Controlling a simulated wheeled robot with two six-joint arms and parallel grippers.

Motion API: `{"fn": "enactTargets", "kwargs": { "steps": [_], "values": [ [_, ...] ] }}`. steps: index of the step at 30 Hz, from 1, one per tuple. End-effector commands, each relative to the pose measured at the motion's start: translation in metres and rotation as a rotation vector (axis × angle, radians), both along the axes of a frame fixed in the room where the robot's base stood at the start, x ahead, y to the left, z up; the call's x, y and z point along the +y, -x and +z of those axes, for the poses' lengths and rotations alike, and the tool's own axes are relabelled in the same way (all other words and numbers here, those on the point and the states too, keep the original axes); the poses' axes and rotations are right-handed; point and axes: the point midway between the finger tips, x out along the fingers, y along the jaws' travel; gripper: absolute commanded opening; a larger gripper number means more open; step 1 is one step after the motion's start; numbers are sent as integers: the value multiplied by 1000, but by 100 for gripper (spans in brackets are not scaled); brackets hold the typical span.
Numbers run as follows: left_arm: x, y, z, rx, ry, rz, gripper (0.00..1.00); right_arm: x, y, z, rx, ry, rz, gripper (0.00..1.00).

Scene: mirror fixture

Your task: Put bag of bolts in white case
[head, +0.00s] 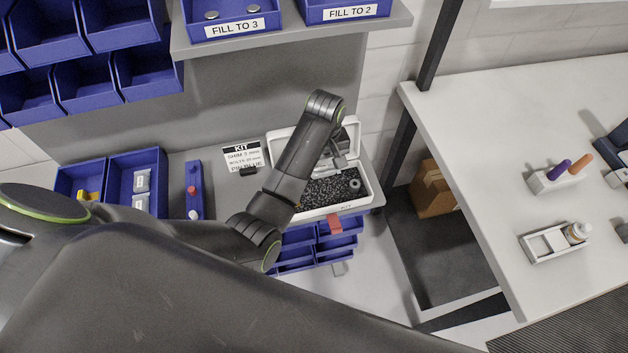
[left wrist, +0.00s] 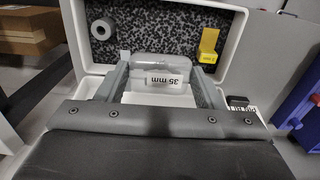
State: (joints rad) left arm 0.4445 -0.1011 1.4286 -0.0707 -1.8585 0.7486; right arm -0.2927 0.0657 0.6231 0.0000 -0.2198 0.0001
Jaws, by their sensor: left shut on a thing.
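The white case (head: 343,206) stands open on the grey bench in the head view, with dark speckled foam inside. A grey ring (head: 355,184) lies at its right end. My left gripper (head: 338,158) is over the case near its back side. In the left wrist view my left gripper (left wrist: 163,80) is shut on a clear bag (left wrist: 150,66) labelled "35 mm". The bag's contents are not clear. The case (left wrist: 240,35) is around and beyond the bag, with the ring (left wrist: 101,29) and a yellow piece (left wrist: 208,45) on the foam. I cannot tell whether the bag touches the foam. My right gripper is not seen.
A blue bin (head: 157,160) left of the case holds white-labelled bags (head: 141,180). A kit card (head: 243,157) and a blue strip (head: 193,176) stand between. A shelf (head: 290,42) overhangs behind. A white table (head: 480,130) is at the right.

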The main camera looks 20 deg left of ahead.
Motion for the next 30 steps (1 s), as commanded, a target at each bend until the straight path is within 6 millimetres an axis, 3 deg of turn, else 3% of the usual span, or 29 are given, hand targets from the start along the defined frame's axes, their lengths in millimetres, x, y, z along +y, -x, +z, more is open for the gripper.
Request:
{"fn": "enactTargets", "kwargs": {
  "steps": [1, 5, 15, 23, 30],
  "values": [
    [-1, 1, 7, 4, 1, -4, 34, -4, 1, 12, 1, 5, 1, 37],
    [-1, 2, 4, 4, 0, -10, 34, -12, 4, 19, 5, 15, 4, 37],
    [0, 2, -47, 3, -1, -12, 34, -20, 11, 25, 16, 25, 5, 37],
    [0, 2, -70, 3, -1, -11, 34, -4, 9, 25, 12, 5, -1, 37],
    [-1, 2, -94, 1, -2, -11, 34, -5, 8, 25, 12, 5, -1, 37]
  ]
}}
